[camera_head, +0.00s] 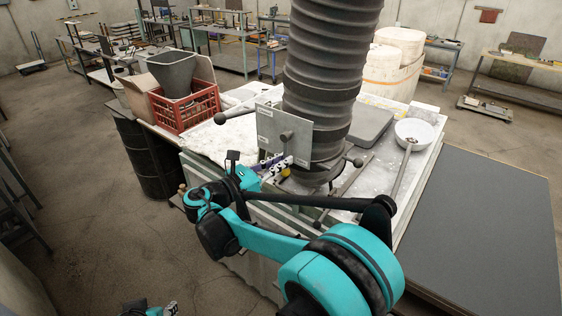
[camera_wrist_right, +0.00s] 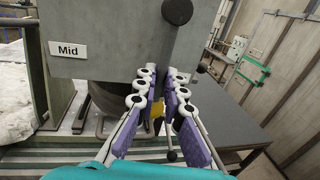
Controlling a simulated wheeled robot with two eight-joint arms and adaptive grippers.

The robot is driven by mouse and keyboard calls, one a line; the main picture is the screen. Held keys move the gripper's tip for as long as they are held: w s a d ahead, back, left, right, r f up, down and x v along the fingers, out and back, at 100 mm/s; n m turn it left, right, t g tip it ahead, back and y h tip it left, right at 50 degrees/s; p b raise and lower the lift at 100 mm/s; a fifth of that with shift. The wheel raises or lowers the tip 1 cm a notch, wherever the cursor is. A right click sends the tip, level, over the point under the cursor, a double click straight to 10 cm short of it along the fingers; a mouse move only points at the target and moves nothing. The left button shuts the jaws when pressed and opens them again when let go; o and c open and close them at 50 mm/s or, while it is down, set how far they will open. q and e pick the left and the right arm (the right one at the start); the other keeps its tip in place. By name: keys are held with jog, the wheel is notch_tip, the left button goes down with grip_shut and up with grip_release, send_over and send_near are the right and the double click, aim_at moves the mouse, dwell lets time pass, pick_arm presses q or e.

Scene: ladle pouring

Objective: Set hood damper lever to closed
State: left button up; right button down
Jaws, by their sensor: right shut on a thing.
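The grey damper plate (camera_head: 285,128) is on the front of the corrugated hood duct (camera_head: 325,75). It bears white labels, and one reads "Mid" in the right wrist view (camera_wrist_right: 68,49). A black knob (camera_wrist_right: 177,11) sits on the plate's face. My right gripper (camera_head: 279,167) is just below the plate. Its purple-padded fingers (camera_wrist_right: 157,100) are close together on a thing that they mostly hide, seemingly the damper lever. A yellow bit (camera_wrist_right: 157,124) shows between them, with a thin rod and black ball (camera_wrist_right: 171,156) beyond. My left gripper (camera_head: 152,308) barely shows at the bottom edge.
A red crate (camera_head: 183,108) with a grey funnel stands at the left. A white bowl (camera_head: 414,131) with a long-handled ladle (camera_head: 402,172) lies right. A dark flat table (camera_head: 495,235) is clear.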

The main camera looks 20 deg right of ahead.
jog(key=shift+w+a, duration=0.1)
jog(key=shift+w+a+r+m, duration=0.1)
jog(key=shift+w+a+m, duration=0.25)
jog(key=shift+m, duration=0.65)
jog(key=w+m, duration=0.1)
jog(key=m, duration=0.1)
jog(key=w+a+r+m+y, duration=0.1)
jog(key=m, duration=0.1)
jog(key=w+a+r+m, duration=0.1)
jog(key=m, duration=0.1)
jog(key=shift+a+r+y+p, duration=0.1)
jog(key=shift+r+y+p, duration=0.05)
jog(key=shift+y+p, duration=0.2)
jog(key=m, duration=0.1)
jog(key=r+m, duration=0.1)
jog(key=w+r+m+y, duration=0.1)
jog(key=shift+a+m+t+p, duration=0.3)
jog(key=shift+a+p, duration=0.05)
jog(key=shift+w+a+r+m+t+y+p, duration=0.1)
jog(key=shift+r+m+t+y+p, duration=0.15)
jog(key=shift+r+m, duration=0.65)
jog(key=shift+w+a+r+m+t+y+p, duration=0.1)
jog(key=shift+r+m+t+y+p, duration=0.3)
jog(key=shift+m, duration=0.8)
jog(key=shift+r, duration=0.15)
